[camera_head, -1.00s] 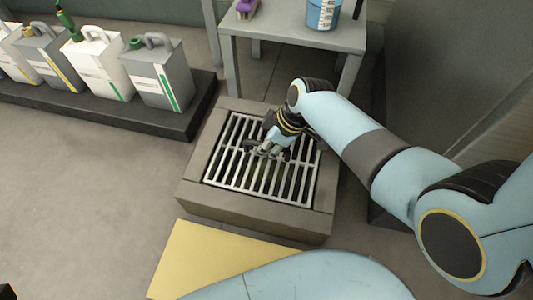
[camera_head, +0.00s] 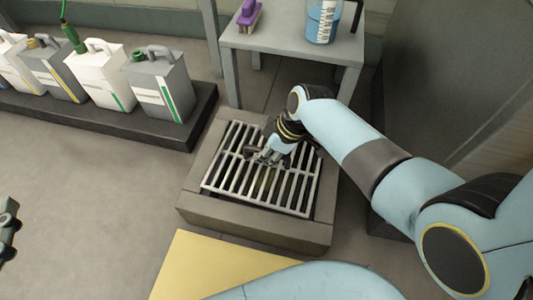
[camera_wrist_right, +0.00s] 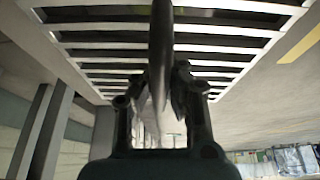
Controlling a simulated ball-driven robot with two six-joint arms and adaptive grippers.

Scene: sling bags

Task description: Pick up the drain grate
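The drain grate (camera_head: 240,185) is a pale metal grid of parallel bars over a square stone-framed drain (camera_head: 200,210). It looks raised a little out of its recess, with a dark gap along its right side. My right gripper (camera_head: 257,154) is at the middle of the grate, its fingers shut on a bar. In the right wrist view the fingers (camera_wrist_right: 165,75) are close together against the grate bars (camera_wrist_right: 100,37); the exact grip is partly hidden. Part of my left gripper (camera_head: 8,228) shows at the left edge; its fingers cannot be made out clearly.
A grey table (camera_head: 290,40) with a purple brush (camera_head: 248,14) and a blue container (camera_head: 321,20) stands behind the drain. Several jugs (camera_head: 160,85) stand on a dark platform (camera_head: 120,122) at the back left. A yellow floor patch (camera_head: 200,265) lies in front. The left floor is clear.

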